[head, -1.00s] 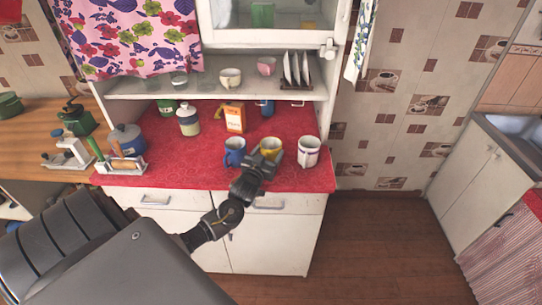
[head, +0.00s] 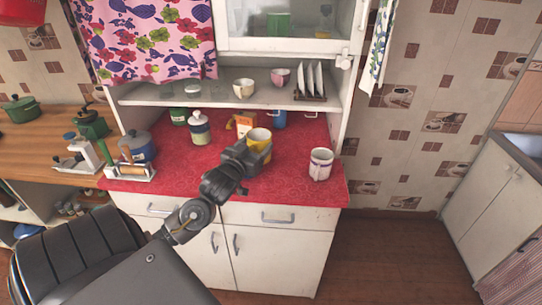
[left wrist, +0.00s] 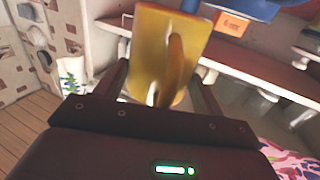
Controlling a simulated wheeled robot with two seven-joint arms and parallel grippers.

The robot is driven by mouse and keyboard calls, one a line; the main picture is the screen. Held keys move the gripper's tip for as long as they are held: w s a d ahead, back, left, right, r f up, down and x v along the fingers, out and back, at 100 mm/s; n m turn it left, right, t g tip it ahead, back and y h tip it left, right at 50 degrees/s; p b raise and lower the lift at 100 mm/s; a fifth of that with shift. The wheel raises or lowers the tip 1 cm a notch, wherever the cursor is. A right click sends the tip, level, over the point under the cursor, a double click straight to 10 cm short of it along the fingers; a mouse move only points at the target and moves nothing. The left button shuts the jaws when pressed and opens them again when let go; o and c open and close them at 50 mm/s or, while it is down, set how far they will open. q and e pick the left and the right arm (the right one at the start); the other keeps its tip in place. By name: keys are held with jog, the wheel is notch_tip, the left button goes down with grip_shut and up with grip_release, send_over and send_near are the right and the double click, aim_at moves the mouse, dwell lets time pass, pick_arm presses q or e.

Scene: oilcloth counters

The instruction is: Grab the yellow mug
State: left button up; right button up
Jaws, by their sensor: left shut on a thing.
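The yellow mug (head: 259,138) is in my left gripper (head: 248,156), above the red counter in the head view. In the left wrist view the yellow mug (left wrist: 160,45) sits between the two fingers (left wrist: 163,88), with its handle toward the camera. The left gripper is shut on it; the exact contact is blurred. My left forearm and gripper cover part of the counter and the mug's lower side. My right gripper is in neither view.
A white mug (head: 320,164) stands to the right on the red counter (head: 290,185). A blue thing (left wrist: 235,8) shows at the top of the left wrist view. A jar (head: 200,128) and an orange box (head: 243,119) stand behind. A shelf (head: 215,96) with cups hangs above.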

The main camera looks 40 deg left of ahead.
pick_arm(q)
jog(key=s, duration=0.1)
jog(key=s+a+r, duration=0.1)
jog(key=s, duration=0.1)
jog(key=s+r, duration=0.1)
jog(key=s, duration=0.1)
jog(key=shift+a+r+b, duration=0.25)
jog(key=shift+a+b, duration=0.15)
